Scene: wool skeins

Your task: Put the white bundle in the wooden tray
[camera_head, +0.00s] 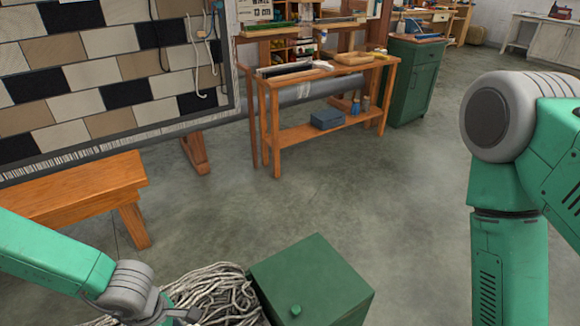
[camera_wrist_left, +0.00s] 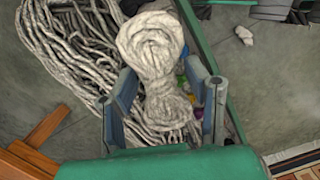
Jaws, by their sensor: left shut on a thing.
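The white bundle (camera_wrist_left: 152,45) is a twisted skein of off-white wool in the left wrist view. Its narrow lower part lies between the two fingers of my left gripper (camera_wrist_left: 168,98), which is shut on it. In the head view only the wrist end of my left arm shows at the bottom edge, beside a heap of pale wool; the bundle cannot be made out there. A shallow light-wood piece, perhaps a tray (camera_head: 353,58), lies on the far workbench; I cannot tell if it is the wooden tray. My right arm rises at the right, its gripper out of view.
A loose heap of grey-white wool strands (camera_head: 217,292) lies beside a green cabinet (camera_head: 318,273) with a knob. An orange wooden bench (camera_head: 80,190) stands at left, a wooden workbench (camera_head: 315,133) farther back. The grey floor between is clear. Small coloured things show behind the bundle.

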